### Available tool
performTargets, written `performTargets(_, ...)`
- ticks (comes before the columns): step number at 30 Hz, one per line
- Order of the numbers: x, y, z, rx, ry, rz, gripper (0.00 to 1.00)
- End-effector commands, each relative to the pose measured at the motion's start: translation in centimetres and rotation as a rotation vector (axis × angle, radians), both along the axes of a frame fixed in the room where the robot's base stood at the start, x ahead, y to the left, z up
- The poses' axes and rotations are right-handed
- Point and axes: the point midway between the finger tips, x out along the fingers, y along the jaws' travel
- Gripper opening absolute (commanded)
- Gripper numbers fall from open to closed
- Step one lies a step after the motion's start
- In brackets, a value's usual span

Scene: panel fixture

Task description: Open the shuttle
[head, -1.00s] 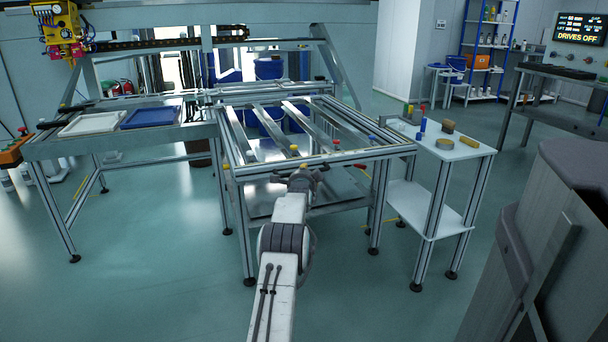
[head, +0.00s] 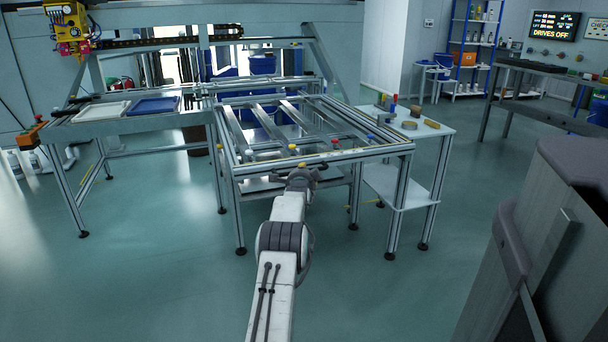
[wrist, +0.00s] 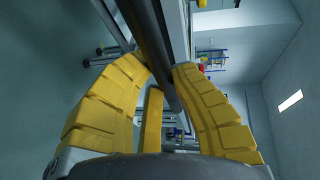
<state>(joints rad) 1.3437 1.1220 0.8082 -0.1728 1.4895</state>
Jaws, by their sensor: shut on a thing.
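The shuttle appears to be the slatted metal frame (head: 352,156) on the table structure in the middle of the head view. Bright slats run front to back inside it. In the wrist view my yellow fingers (wrist: 161,72) are closed around a dark round bar (wrist: 148,38).
A side table (head: 433,131) with small items stands close to the frame's right. A bench with a white tray (head: 100,111) and a blue tray (head: 154,106) is left. A yellow gantry head (head: 68,30) hangs back left. The near floor is clear.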

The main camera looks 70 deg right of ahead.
Motion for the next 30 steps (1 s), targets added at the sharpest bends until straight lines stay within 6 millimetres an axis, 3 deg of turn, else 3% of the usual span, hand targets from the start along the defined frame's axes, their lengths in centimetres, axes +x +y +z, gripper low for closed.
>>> performTargets(10,0.06,0.06,-0.49,0.009,0.004,0.002,0.00)
performTargets(11,0.06,0.06,-0.49,0.009,0.004,0.002,0.22)
performTargets(20,0.06,0.03,-0.22,0.004,0.002,0.001,0.48)
performTargets(30,0.01,0.09,-0.01,0.001,0.000,0.000,0.50)
